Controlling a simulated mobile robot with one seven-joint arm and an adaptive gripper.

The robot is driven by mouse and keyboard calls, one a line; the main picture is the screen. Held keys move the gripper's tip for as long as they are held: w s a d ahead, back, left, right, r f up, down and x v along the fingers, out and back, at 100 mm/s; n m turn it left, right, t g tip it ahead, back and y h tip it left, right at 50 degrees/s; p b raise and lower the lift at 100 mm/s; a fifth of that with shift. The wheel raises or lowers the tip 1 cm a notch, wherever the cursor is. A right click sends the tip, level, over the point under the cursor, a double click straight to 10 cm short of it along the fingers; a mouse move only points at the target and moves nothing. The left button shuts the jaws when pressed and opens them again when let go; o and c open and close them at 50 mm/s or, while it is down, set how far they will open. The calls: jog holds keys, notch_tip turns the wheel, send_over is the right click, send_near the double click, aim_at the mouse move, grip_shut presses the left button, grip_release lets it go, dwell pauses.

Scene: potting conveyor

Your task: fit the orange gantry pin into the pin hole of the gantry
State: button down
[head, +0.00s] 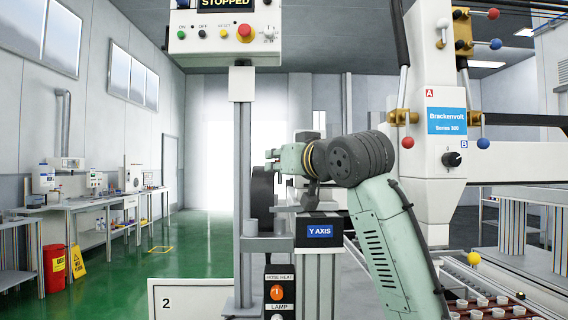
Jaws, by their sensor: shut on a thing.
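My arm (378,240) rises from the bottom, bends at a black joint (362,158) and reaches left toward the stand with the Y AXIS label (320,231). I cannot make out my gripper's fingers; the far end of the arm is small and overlaps grey machine parts. I cannot pick out the orange gantry pin. The white gantry (431,120) stands at the right, with a blue Brackenvolt plate (447,121) and levers with coloured balls. I cannot see its pin hole.
A control box (225,30) reading STOPPED sits on a grey post (241,180) left of my arm. A tray of pots (492,303) lies at lower right. Benches (75,205) line the left wall; the green floor (185,250) between is open.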

jog(key=shift+r, duration=0.1)
jog(key=shift+f+b, duration=1.85)
jog(key=shift+f, duration=1.15)
jog(key=shift+p, duration=0.6)
jog(key=shift+f+b, duration=0.6)
jog(key=shift+f, duration=0.3)
jog(key=shift+r, duration=0.15)
jog(key=shift+r+p, duration=0.4)
jog(key=shift+p, duration=0.25)
jog(key=shift+p, duration=0.5)
dwell(1.0)
jog(key=shift+f+b, duration=0.35)
jog(key=shift+f, duration=0.2)
